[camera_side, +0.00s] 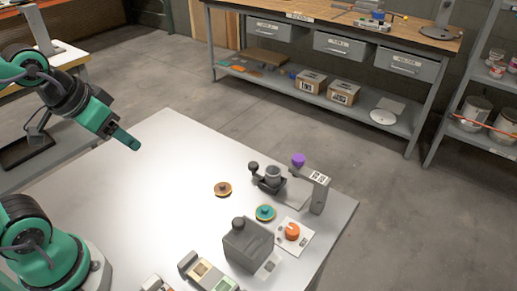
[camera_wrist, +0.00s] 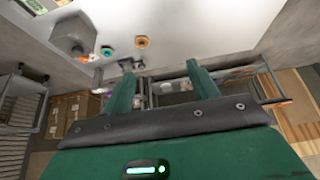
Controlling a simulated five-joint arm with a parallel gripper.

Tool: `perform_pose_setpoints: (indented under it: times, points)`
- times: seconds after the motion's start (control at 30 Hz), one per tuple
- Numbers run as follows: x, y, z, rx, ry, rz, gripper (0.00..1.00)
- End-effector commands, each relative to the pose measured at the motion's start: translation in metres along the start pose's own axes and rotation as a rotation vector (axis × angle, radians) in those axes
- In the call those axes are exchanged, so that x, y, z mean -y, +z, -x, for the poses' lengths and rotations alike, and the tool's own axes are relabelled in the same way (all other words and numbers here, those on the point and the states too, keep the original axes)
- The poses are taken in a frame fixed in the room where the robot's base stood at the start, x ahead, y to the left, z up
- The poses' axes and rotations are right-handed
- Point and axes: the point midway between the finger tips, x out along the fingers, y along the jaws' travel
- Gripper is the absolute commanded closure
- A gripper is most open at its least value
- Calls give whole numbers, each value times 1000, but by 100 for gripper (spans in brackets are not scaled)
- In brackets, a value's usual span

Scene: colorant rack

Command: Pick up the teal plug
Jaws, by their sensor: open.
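The teal plug (camera_side: 265,212) is a small round disc with a raised middle, lying on the white table in the side view. It also shows small in the upper left of the wrist view (camera_wrist: 107,51). My gripper (camera_side: 132,140) is raised over the far left part of the table, well to the left of the plug and apart from it. In the wrist view its two green fingers (camera_wrist: 160,72) are spread with nothing between them.
A tan-orange plug (camera_side: 223,189) lies left of the teal one. A dark grey box (camera_side: 247,244) and an orange knob on a white plate (camera_side: 292,232) stand close in front. A stand with a grey cup (camera_side: 273,173) and purple knob (camera_side: 298,160) is behind. The table's left part is clear.

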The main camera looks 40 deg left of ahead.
Motion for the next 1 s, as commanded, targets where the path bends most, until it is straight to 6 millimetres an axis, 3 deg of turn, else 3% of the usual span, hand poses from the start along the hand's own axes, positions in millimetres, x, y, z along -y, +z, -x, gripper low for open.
perform_pose_setpoints:
  times: [0.57,1.0]
  points:
    - [-5,-9,-3,21,9,8,33]
    - [-39,-58,-35,143,42,61,33]
